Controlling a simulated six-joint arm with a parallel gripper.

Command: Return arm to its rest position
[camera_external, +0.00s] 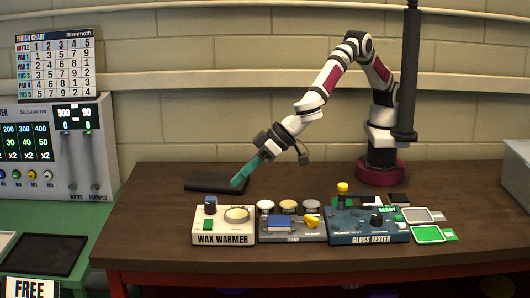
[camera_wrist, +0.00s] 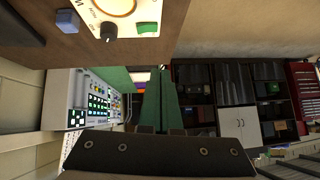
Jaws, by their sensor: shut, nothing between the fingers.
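My gripper (camera_external: 245,172) has teal fingers and hangs above the back left of the brown table (camera_external: 330,177), pointing down and to the left. Its fingers are together and hold nothing. It is behind and above the white wax warmer (camera_external: 222,238), apart from it. My arm reaches left from its dark red base at the back right. In the wrist view, two green fingers (camera_wrist: 158,105) lie side by side at the middle. Part of the wax warmer (camera_wrist: 125,12) shows upside down at the top.
A dark flat pad (camera_external: 215,182) lies at the back left. The clamp unit (camera_external: 292,232) and blue gloss tester (camera_external: 368,228) stand along the front. A dark vertical post (camera_external: 408,80) stands near my base. Sample cards (camera_external: 430,234) lie at right. The back middle table is clear.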

